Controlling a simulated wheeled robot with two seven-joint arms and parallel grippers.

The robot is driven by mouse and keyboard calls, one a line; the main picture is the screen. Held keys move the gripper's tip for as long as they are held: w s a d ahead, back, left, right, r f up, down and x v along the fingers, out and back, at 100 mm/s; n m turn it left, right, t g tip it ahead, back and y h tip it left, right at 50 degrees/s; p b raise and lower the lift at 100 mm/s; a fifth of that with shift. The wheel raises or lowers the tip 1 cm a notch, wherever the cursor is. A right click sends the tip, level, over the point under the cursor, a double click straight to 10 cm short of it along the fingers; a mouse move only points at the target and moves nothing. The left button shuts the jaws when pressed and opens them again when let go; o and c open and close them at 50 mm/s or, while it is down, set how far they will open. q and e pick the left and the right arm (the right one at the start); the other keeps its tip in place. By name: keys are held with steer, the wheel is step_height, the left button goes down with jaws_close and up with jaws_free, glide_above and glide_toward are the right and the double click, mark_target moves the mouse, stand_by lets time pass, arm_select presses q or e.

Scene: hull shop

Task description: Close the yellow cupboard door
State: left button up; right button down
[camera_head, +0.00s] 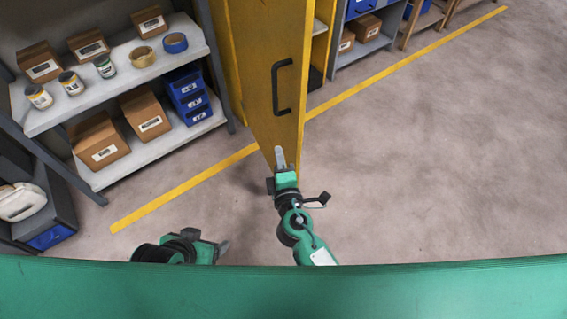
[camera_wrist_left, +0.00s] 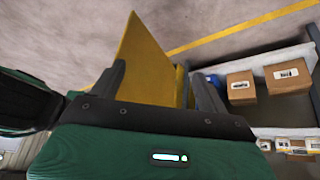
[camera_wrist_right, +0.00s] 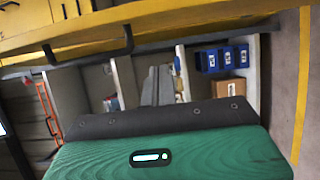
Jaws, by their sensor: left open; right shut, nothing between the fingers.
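The yellow cupboard door (camera_head: 262,45) stands open in the head view, a tall panel with a black bar handle (camera_head: 281,87) on the face toward me. Part of the yellow cupboard (camera_head: 319,45) shows behind its right edge. My right gripper (camera_head: 280,156) is shut and empty, overlapping the door's lower end; I cannot tell if it touches. The right wrist view shows the door (camera_wrist_right: 190,18) and handle (camera_wrist_right: 92,56) above its closed fingers (camera_wrist_right: 158,85). My left gripper (camera_head: 218,246) is open and empty, low and left. The door (camera_wrist_left: 146,65) appears beyond its fingers (camera_wrist_left: 148,82).
A grey shelf unit (camera_head: 150,62) with boxes, jars, tape rolls and blue bins (camera_head: 187,92) stands left of the door. More shelving (camera_head: 365,47) is at the back. A yellow line (camera_head: 405,62) crosses the floor. The floor at right (camera_head: 450,150) is clear.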

mark_target(291, 136)
arm_select(q)
steer(key=shift+s+a+r+g+y+p, duration=0.25)
steer(key=shift+s+a+g+p, duration=0.1)
steer(key=shift+s+a+g, duration=0.25)
steer(key=shift+s+a+r+g+y+p, duration=0.15)
steer(key=shift+s+a+g+y+p, duration=0.15)
steer(key=shift+s+a+g, duration=0.25)
arm_select(e)
steer(key=w+d, duration=0.1)
steer(key=w, duration=0.1)
steer(key=w+d, duration=0.1)
steer(key=w, duration=0.4)
steer(key=shift+d, duration=0.4)
arm_select(q)
steer(key=shift+a, duration=0.1)
